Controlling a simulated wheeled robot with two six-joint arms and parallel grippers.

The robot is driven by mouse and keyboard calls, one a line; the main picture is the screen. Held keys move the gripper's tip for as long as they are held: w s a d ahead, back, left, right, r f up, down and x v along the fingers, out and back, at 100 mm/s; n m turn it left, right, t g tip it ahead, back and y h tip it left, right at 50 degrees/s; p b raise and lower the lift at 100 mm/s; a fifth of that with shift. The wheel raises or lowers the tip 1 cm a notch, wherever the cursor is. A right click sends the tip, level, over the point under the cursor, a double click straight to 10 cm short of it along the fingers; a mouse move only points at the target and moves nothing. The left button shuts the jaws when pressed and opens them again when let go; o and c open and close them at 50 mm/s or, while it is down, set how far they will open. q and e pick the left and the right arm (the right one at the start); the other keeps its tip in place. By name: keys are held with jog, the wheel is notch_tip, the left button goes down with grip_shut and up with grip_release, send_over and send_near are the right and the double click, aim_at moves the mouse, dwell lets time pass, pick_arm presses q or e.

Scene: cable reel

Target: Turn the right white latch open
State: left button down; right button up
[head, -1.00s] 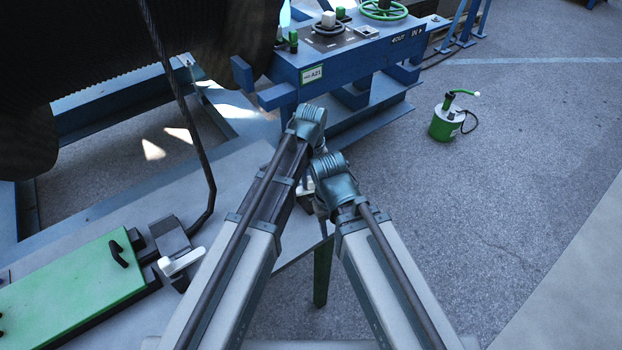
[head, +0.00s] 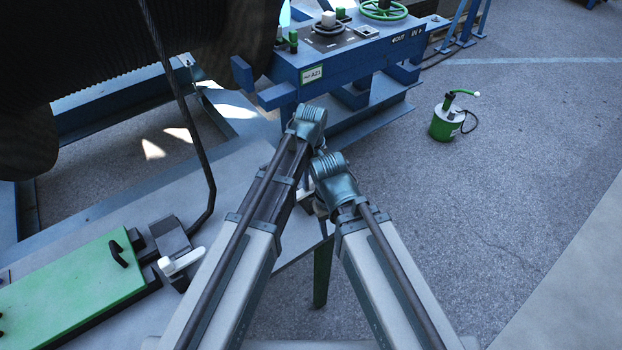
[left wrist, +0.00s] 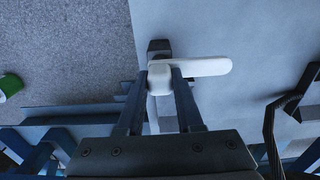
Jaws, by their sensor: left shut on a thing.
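In the left wrist view the right white latch (left wrist: 205,67) has its rounded hub between the fingers of my left gripper (left wrist: 163,72). The gripper is shut on it, and the lever sticks out to the right past the fingers. A dark block (left wrist: 158,47) sits behind the hub. In the head view only a small white piece of this latch (head: 306,195) shows between my two arms, near the grey plate's edge. My arms hide the rest, and the left fingers are not clear there. My right gripper's fingers are not in view. Another white latch (head: 181,262) lies further left.
A green panel (head: 70,290) with a black handle lies left on the grey plate (head: 250,180). A black cable (head: 180,110) rises from a dark clamp (head: 172,238). A blue control stand (head: 335,65) is ahead. A green-and-white pump (head: 446,120) stands on open floor at right.

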pick_arm(q)
jog(key=c, duration=0.6)
grip_release()
jog(key=shift+o, duration=0.2)
jog(key=shift+r, duration=0.15)
notch_tip(320, 180, up, 14)
jog(key=p, duration=1.4)
jog(key=shift+f, duration=0.2)
jog(key=s+a+m, duration=0.4)
jog(key=s+a, duration=0.1)
jog(key=a, duration=0.4)
jog(key=s+a+m, duration=0.3)
jog(key=s+a, duration=0.3)
jog(key=a, duration=0.2)
jog(key=s+d+f+m+b, duration=0.2)
jog(key=d+f+b, duration=0.1)
jog(key=d, duration=0.2)
jog(key=s+d+f+m+y+b, duration=0.1)
jog(key=s+d+f+m+b, duration=0.1)
jog(key=s+d+f+b, duration=0.1)
jog(key=d+f+b, duration=0.1)
jog(key=d, duration=0.1)
jog(key=shift+s+d, duration=0.15)
jog(key=shift+d, duration=0.25)
